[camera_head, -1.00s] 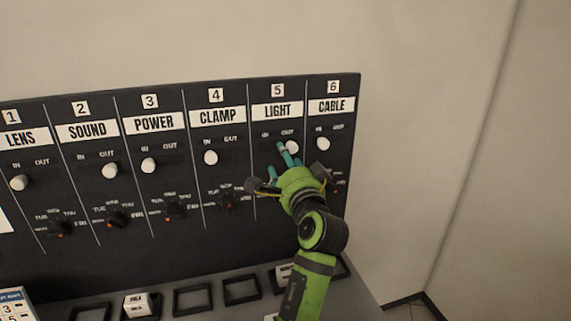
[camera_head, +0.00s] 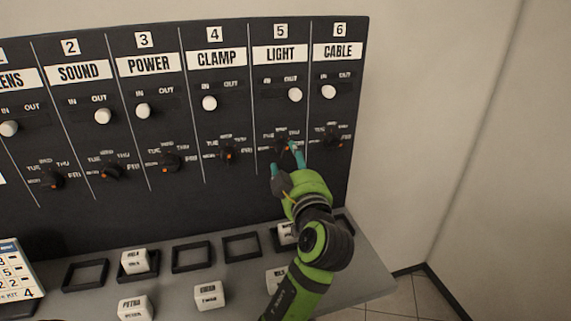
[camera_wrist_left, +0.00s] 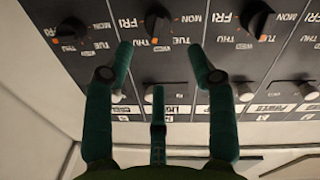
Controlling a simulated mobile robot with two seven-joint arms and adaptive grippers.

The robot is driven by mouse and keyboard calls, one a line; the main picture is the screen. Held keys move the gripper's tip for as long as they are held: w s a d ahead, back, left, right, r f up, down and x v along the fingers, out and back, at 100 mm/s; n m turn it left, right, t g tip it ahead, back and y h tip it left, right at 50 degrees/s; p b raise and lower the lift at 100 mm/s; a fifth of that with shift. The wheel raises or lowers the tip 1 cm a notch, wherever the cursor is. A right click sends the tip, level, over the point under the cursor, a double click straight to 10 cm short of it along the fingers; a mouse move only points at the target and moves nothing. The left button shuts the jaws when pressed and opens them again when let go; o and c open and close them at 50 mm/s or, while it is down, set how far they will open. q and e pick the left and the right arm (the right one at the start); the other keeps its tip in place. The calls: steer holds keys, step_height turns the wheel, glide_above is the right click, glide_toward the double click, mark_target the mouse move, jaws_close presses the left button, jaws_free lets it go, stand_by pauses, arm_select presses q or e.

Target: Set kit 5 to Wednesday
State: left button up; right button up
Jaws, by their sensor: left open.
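The kit 5 column is headed LIGHT (camera_head: 280,54). Its dark day dial (camera_head: 284,141) has an orange mark and sits below a white slider knob (camera_head: 295,94), which is at the OUT end. My left gripper (camera_head: 287,158) is open in front of this dial and partly covers it. In the left wrist view, upside down, the dial (camera_wrist_left: 158,20) stands beyond the spread teal fingers (camera_wrist_left: 160,53), roughly between them. No contact shows. My right gripper is not in view.
Neighbouring dials for CLAMP (camera_head: 228,150) and CABLE (camera_head: 332,138) flank the kit 5 dial closely. Below, a grey ledge (camera_head: 345,278) holds square frames and several white labelled blocks, such as one (camera_head: 210,295) left of my arm. A card (camera_head: 18,270) stands at left.

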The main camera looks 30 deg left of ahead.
mark_target(284, 153)
arm_select(q)
steer(key=w+a+n+p, duration=0.1)
steer(key=w+a, duration=0.1)
steer(key=w+a+f+n+p, duration=0.1)
steer(key=w+a+p, duration=0.1)
steer(key=shift+f+n, duration=0.1)
steer(key=shift+n, duration=0.2)
steer(key=shift+w+a, duration=0.15)
steer(key=shift+a, duration=0.05)
steer(key=shift+f, duration=0.1)
jaws_close()
